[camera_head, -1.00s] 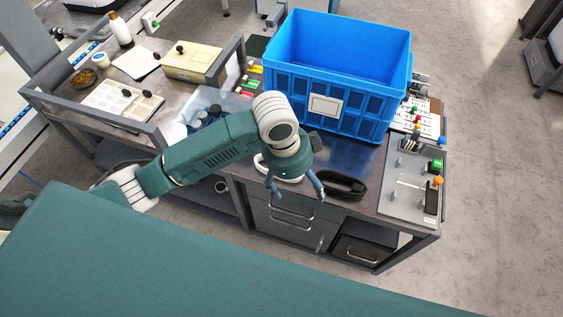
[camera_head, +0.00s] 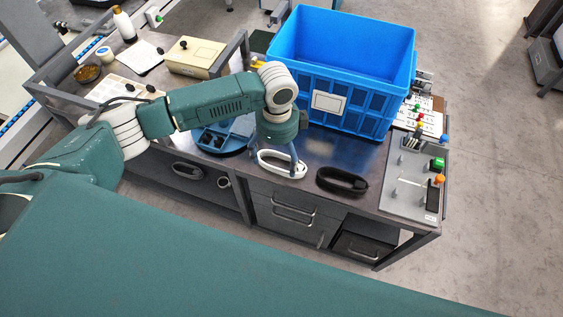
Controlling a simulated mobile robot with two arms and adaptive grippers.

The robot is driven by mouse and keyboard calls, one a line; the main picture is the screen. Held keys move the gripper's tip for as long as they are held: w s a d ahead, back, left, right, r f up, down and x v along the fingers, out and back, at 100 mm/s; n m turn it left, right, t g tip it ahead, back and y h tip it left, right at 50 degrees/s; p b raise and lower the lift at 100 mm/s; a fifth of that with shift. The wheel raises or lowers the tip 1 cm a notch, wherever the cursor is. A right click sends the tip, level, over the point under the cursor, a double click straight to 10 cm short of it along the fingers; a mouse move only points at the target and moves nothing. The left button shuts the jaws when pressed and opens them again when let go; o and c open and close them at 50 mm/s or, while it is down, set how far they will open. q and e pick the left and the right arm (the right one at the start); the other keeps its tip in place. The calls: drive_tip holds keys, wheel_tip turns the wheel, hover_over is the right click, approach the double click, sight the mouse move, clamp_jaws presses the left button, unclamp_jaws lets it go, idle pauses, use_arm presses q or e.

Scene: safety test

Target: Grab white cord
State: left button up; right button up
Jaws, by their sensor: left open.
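The white cord (camera_head: 283,170) lies coiled near the front edge of the workbench (camera_head: 318,150). My left gripper (camera_head: 279,163) points down over the coil with its fingers apart, one near the coil's left side and one near its right. It is open, and I cannot tell whether the fingers touch the cord. My right gripper is not in view.
A coiled black cord (camera_head: 342,181) lies just right of the white one. A large blue crate (camera_head: 330,103) stands behind. A grey panel with knobs (camera_head: 408,180) is at the bench's right end. A blue round tray (camera_head: 222,137) is to the left.

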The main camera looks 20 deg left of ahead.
sight(280, 164)
use_arm(q)
drive_tip(key=f, duration=0.4)
drive_tip(key=shift+w+d+f, duration=0.15)
drive_tip(key=shift+d, duration=0.1)
drive_tip(key=c, duration=1.3)
